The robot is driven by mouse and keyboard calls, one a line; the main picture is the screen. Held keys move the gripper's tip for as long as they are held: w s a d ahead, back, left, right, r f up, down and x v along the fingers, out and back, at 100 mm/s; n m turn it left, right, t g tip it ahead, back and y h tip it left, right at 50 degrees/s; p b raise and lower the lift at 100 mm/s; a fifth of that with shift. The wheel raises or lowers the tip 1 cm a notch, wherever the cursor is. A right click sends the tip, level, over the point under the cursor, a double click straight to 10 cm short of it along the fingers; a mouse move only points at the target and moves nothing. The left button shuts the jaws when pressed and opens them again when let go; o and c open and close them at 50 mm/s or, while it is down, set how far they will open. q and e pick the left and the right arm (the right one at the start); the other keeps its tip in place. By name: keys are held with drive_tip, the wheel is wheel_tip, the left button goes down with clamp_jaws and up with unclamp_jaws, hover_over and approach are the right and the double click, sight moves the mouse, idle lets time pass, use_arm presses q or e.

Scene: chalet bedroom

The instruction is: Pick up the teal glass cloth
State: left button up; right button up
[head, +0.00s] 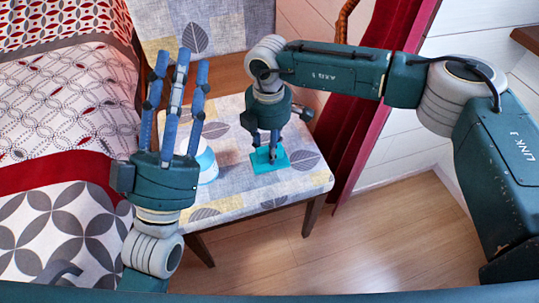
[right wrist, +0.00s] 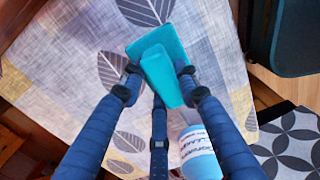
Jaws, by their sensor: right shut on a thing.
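The teal glass cloth (head: 268,159) is a small flat folded piece at the chair seat, under my right gripper (head: 268,150). In the right wrist view the cloth (right wrist: 163,70) shows a raised fold between the fingers of my right gripper (right wrist: 156,88), which is shut on it. I cannot tell whether the cloth still touches the seat. My left gripper (head: 181,65) is open and empty, fingers pointing up, at the left in front of the chair.
The patterned chair (head: 290,195) carries a white and blue container (head: 207,165), partly hidden by my left gripper; its lettering shows in the right wrist view (right wrist: 196,140). A bed (head: 60,110) stands at left. A red curtain (head: 365,120) hangs behind. Wooden floor (head: 340,240) is clear at right.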

drive_tip(key=shift+r, duration=0.1)
drive_tip(key=shift+r, duration=0.15)
wheel_tip(320, 180, up, 5)
drive_tip(key=shift+r+p, duration=0.1)
drive_tip(key=shift+p, duration=0.8)
wheel_tip(320, 180, up, 4)
drive_tip(key=shift+p, duration=0.45)
drive_tip(key=shift+r, duration=0.2)
drive_tip(key=o, duration=0.5)
use_arm(q)
drive_tip(key=w+f+g+y, duration=0.1)
drive_tip(key=w+f+g, duration=0.1)
drive_tip(key=f, duration=0.4)
drive_tip(key=w+f+g+y, duration=0.1)
drive_tip(key=w+f+g, duration=0.2)
drive_tip(key=f+g, duration=0.2)
wheel_tip(320, 180, down, 2)
drive_tip(key=shift+w+f, duration=0.2)
drive_tip(key=shift+w, duration=0.05)
use_arm(e)
drive_tip(key=c, duration=0.4)
